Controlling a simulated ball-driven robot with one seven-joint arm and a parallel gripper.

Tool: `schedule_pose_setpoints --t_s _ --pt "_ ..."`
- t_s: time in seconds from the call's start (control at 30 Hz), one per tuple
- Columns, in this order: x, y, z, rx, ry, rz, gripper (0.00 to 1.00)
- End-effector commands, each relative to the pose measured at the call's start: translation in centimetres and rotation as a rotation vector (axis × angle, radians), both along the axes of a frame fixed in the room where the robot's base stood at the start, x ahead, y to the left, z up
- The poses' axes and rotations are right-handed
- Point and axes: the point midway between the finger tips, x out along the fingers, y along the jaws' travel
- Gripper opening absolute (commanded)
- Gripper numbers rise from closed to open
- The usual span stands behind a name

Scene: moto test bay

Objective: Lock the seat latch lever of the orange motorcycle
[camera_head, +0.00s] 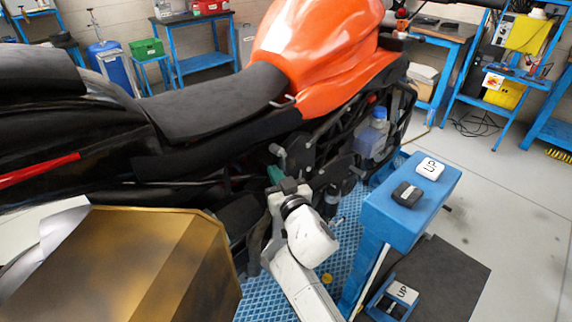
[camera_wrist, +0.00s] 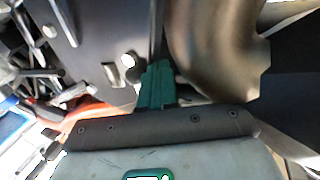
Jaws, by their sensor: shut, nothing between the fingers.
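The orange motorcycle (camera_head: 320,45) fills the upper middle of the head view, with its black seat (camera_head: 200,110) to the left of the tank. My gripper (camera_head: 275,174) is low against its side, below the seat's front end. Its green fingers also show in the wrist view (camera_wrist: 155,85), shut and empty, close to a dark panel. A small grey lever-like part (camera_head: 278,150) sits just above the fingers in the head view. I cannot tell for sure if it is the seat latch lever. A pale round knob (camera_wrist: 128,61) lies left of the fingertips; contact cannot be told.
A blue stand (camera_head: 410,205) with UP-marked and dark buttons is right of my arm. A gold-brown box-like case (camera_head: 150,265) is at the lower left. A bottle (camera_head: 373,135) sits by the frame. A curved brown pipe-like part (camera_wrist: 205,50) is close right of the fingers.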

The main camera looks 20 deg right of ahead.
Motion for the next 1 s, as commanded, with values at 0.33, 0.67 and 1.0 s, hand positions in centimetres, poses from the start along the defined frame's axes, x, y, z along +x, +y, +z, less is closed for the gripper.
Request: schedule_pose_setpoints --t_s 0.33,0.67,1.0 --pt "0.2 -0.6 -0.3 0.001 0.000 0.000 0.00" --pt "0.4 -1.2 -0.3 0.002 0.001 -0.002 0.00" --pt "0.6 -1.8 -0.5 0.001 0.000 0.000 0.00"
